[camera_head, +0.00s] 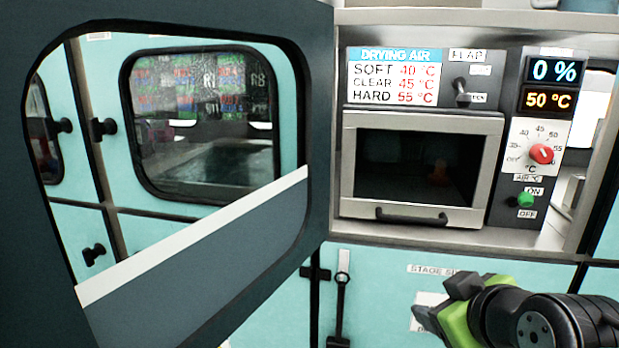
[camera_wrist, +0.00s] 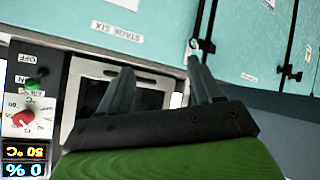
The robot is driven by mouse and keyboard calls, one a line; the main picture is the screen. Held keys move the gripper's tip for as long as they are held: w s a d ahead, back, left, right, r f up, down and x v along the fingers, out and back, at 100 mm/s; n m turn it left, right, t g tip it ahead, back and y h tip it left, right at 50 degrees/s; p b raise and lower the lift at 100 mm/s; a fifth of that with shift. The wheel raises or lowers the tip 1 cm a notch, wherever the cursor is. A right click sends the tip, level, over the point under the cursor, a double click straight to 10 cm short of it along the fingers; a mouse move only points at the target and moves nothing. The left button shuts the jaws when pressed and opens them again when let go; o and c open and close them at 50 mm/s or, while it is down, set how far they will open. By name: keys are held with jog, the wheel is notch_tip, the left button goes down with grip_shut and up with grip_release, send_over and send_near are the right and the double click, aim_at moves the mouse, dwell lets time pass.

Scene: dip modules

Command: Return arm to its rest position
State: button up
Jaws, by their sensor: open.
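My gripper (camera_head: 445,303) is at the lower right of the head view, in front of the teal cabinet below the drying oven. In the wrist view my gripper (camera_wrist: 160,88) shows two dark fingers spread apart with nothing between them. The fingers touch nothing that I can see. My arm reaches in from the lower right corner of the head view.
A dark framed door (camera_head: 320,130) with a window stands open across the left. The drying oven (camera_head: 420,165) has its front shut, beside a red knob (camera_head: 541,153), a green switch (camera_head: 526,200) and displays reading 0 % and 50 °C. A black latch (camera_head: 341,300) hangs below.

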jog(key=s+a+f+m+g+p, duration=0.1)
jog(key=s+a+f+m+g, duration=0.15)
jog(key=s+f, duration=0.4)
jog(key=s+a+f+m+g, duration=0.25)
jog(key=s+a+f, duration=0.2)
jog(key=s, duration=0.35)
notch_tip(320, 180, up, 12)
jog(key=p, duration=1.2)
jog(key=shift+d+f, duration=0.15)
jog(key=shift+d, duration=0.15)
jog(key=shift+w, duration=0.1)
jog(key=shift+c, duration=0.2)
dwell(2.9)
